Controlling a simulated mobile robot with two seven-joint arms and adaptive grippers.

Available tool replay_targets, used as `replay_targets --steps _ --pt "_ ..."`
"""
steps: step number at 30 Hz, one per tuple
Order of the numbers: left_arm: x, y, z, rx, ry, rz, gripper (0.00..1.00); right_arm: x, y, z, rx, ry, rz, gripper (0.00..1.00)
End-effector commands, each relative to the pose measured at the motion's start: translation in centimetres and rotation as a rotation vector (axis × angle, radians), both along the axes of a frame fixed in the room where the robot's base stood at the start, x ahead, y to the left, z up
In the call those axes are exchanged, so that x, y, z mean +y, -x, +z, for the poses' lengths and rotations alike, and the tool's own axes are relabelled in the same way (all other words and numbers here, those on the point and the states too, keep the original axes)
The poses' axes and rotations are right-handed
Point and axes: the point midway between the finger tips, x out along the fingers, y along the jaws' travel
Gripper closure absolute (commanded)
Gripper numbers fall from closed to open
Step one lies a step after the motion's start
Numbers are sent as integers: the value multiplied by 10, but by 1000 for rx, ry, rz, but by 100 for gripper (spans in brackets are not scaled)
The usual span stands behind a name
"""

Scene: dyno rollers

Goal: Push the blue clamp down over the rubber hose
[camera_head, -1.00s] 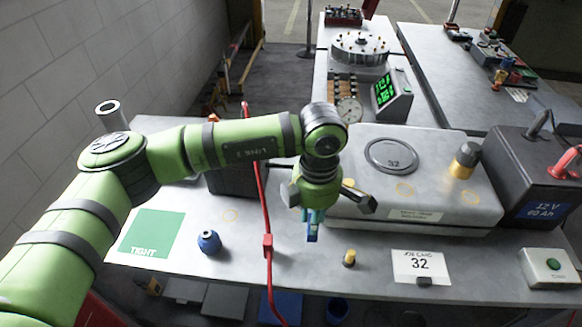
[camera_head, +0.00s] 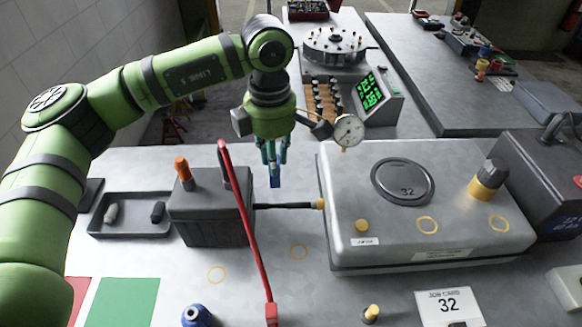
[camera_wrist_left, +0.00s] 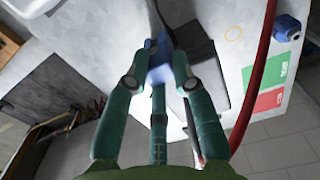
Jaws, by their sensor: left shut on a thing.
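The blue clamp (camera_head: 275,181) is held between the fingertips of my left gripper (camera_head: 272,158), which points down. In the left wrist view the clamp (camera_wrist_left: 157,58) sits between the teal fingers (camera_wrist_left: 155,75). The black rubber hose (camera_head: 287,206) runs across the gap from the dark box (camera_head: 213,222) to a yellow-tipped fitting (camera_head: 320,203) on the grey tank (camera_head: 430,235). In the head view the clamp appears just above the hose, apart from it. The exact gap is hard to judge. My right gripper is in neither view.
A red cable (camera_head: 247,235) crosses in front of the dark box. A green square (camera_head: 122,303), a blue knob (camera_head: 196,316) and a job card (camera_head: 450,306) are at the front. A dial gauge (camera_head: 348,130) is right of my gripper.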

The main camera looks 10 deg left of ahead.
Motion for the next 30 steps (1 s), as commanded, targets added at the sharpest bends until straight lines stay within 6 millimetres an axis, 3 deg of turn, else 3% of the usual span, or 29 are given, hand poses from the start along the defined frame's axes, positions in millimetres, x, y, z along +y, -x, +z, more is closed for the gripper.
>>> replay_targets --steps 9,30 --pt "1 0 -8 1 0 1 100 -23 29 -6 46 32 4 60" --pt "1 0 -43 0 1 2 100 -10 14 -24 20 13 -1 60"
